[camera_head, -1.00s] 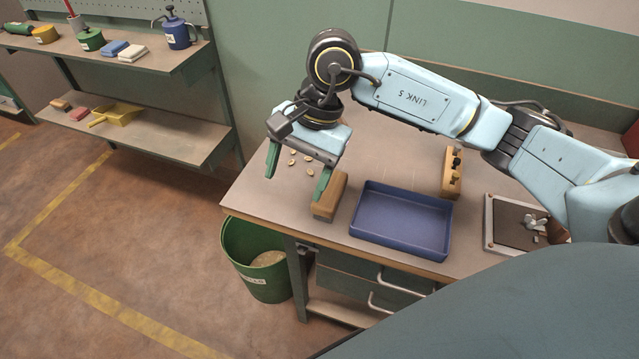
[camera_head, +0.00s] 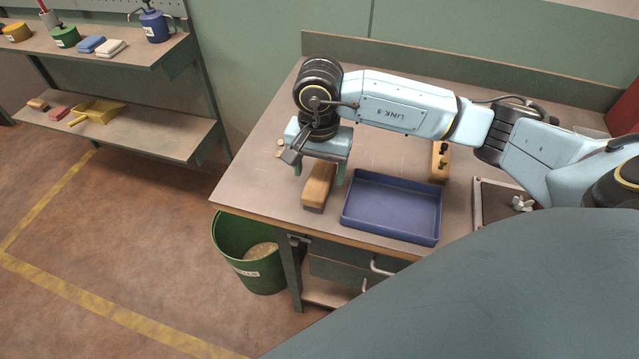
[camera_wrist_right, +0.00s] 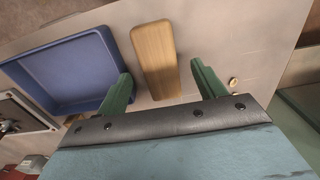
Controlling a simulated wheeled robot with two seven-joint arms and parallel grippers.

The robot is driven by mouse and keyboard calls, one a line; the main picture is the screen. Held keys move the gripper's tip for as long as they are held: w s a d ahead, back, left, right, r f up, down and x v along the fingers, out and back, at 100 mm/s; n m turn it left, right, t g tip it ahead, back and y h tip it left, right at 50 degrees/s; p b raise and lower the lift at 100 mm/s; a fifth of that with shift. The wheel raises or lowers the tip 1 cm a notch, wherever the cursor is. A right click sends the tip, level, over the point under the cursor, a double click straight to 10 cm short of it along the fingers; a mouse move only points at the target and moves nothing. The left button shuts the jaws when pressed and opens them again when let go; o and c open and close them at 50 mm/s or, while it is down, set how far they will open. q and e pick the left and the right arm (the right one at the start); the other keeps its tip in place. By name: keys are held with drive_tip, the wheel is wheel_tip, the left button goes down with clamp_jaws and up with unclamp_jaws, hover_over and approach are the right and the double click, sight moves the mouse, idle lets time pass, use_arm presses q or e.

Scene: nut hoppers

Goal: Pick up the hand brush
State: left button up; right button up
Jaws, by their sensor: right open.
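The hand brush (camera_head: 318,187) lies on the workbench just left of the blue tray, its wooden back up and dark bristles showing low at its near end. In the right wrist view the brush's wooden back (camera_wrist_right: 156,58) lies between the two green fingers, with a gap on either side. My right gripper (camera_head: 320,175) is open above the far part of the brush, one finger on each side. In the right wrist view the open right gripper (camera_wrist_right: 160,85) holds nothing. The gripper body hides the far end of the brush in the head view. My left gripper is out of view.
The blue tray (camera_head: 391,235) stands close to the right of the brush. A wooden block with dark knobs (camera_head: 439,162) is behind the tray. A green bin (camera_head: 222,236) stands on the floor below the bench's left edge. A small nut (camera_wrist_right: 233,82) lies near a finger.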

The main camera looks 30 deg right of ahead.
sight(319, 179)
wheel_tip(319, 179, down, 4)
drive_tip(key=shift+r, duration=0.15)
drive_tip(key=c, duration=1.1)
